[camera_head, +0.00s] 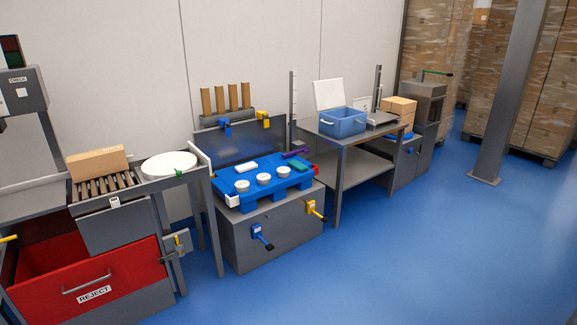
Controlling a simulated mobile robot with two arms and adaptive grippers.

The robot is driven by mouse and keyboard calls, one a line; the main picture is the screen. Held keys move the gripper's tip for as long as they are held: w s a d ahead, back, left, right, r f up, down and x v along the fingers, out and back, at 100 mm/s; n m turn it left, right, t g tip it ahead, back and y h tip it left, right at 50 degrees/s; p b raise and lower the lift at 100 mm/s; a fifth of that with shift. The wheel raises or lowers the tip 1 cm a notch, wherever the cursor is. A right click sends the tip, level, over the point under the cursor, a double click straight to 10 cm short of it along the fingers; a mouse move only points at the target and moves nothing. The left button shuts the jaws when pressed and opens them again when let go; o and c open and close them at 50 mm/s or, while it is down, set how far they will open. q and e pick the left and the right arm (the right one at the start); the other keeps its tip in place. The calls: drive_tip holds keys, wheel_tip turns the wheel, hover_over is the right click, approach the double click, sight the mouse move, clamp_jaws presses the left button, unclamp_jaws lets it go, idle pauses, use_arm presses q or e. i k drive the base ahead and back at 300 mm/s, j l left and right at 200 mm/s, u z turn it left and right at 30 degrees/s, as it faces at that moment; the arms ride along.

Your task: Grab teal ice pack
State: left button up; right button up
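A teal block, which looks like the teal ice pack (300,165), lies toward the right end of a blue carrier (225,183) on a grey cabinet (270,227). Three round white tubs (263,179) sit along the carrier's front. A white block (239,167) lies behind them, and a purple item (295,153) is at the back right near the teal block. Neither of my grippers is in view.
A roller bench (99,186) with a cardboard box and a white round plate stands left, above a red reject bin (80,270). A table (358,138) with a blue cooler box (343,122) stands right. A grey post (508,95) rises farther right. Blue floor in front is clear.

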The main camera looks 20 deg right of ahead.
sight(298, 166)
drive_tip(key=i+l+z, duration=0.2)
drive_tip(key=i, duration=0.4)
drive_tip(key=i+l+z, duration=0.2)
drive_tip(key=i, duration=0.4)
drive_tip(key=j, duration=0.1)
